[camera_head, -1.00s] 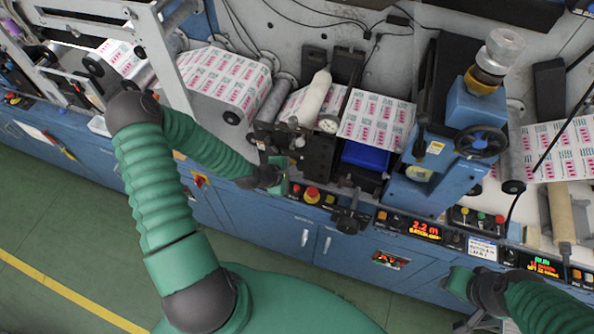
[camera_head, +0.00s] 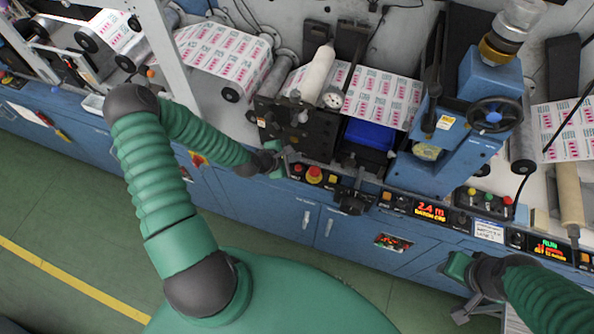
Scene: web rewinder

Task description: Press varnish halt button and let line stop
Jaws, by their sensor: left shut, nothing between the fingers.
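A red mushroom button on a yellow base (camera_head: 314,174) stands on the machine's front control strip, with a smaller red button (camera_head: 297,168) to its left. No label is legible to tell which button is the varnish halt. My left gripper (camera_head: 288,158) is shut and empty, just up and left of these buttons; contact cannot be made out. My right gripper (camera_head: 466,309) hangs low before the cabinets at lower right; its fingers are too unclear to judge. A red-lettered display (camera_head: 430,210) reads 2.4 m, and another display (camera_head: 549,248) shows RUN.
Printed web (camera_head: 382,97) runs over rollers behind the strip. A blue press unit with a black handwheel (camera_head: 495,114) stands at right. Yellow, green and red buttons (camera_head: 489,197) sit below it. Blue cabinets (camera_head: 270,208) front the machine; green floor (camera_head: 60,205) is clear at left.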

